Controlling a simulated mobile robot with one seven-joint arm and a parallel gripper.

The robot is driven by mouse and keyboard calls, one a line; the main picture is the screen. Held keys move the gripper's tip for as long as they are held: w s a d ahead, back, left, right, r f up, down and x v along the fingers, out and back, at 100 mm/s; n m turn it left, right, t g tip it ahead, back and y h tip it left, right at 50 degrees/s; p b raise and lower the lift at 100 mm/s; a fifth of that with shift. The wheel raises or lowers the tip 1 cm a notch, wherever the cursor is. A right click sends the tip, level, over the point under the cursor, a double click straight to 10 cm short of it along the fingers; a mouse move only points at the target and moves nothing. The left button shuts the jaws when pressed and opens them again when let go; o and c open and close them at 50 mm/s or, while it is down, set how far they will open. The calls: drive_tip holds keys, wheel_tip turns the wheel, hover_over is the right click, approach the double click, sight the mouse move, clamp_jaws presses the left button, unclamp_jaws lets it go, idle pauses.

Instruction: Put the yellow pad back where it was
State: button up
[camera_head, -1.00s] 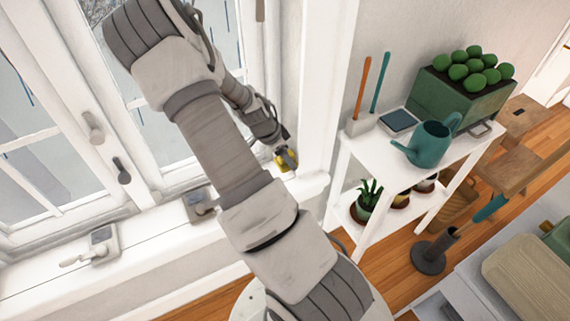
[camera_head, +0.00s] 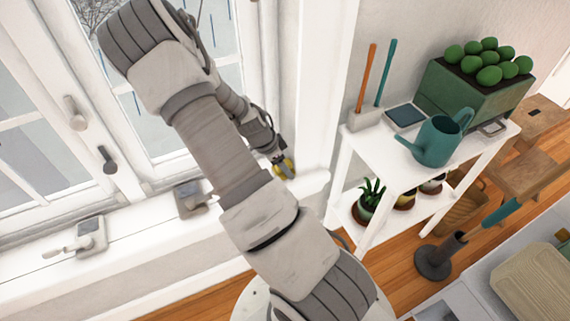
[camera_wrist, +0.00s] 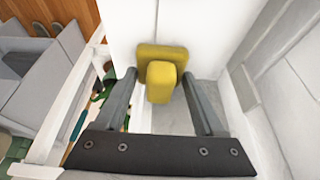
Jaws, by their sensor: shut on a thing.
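The yellow pad (camera_head: 286,168) is at the right end of the white window sill (camera_head: 150,231), close to the wall beside the window. In the wrist view the yellow pad (camera_wrist: 160,55) shows as a flat plate with a raised block on it. My gripper (camera_wrist: 159,78) is shut on the pad, with one finger at each side of it. In the head view my gripper (camera_head: 280,160) is small and partly covers the pad. I cannot tell whether the pad touches the sill.
A grey device (camera_head: 190,198) and another with a handle (camera_head: 92,237) sit on the sill to the left. Window handles (camera_head: 75,113) stick out above. A white shelf (camera_head: 385,150) with a teal watering can (camera_head: 437,142) and plants stands to the right.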

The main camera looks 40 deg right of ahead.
drive_tip(key=shift+f, duration=0.15)
drive_tip(key=o, duration=1.4)
drive_tip(key=shift+o, duration=0.2)
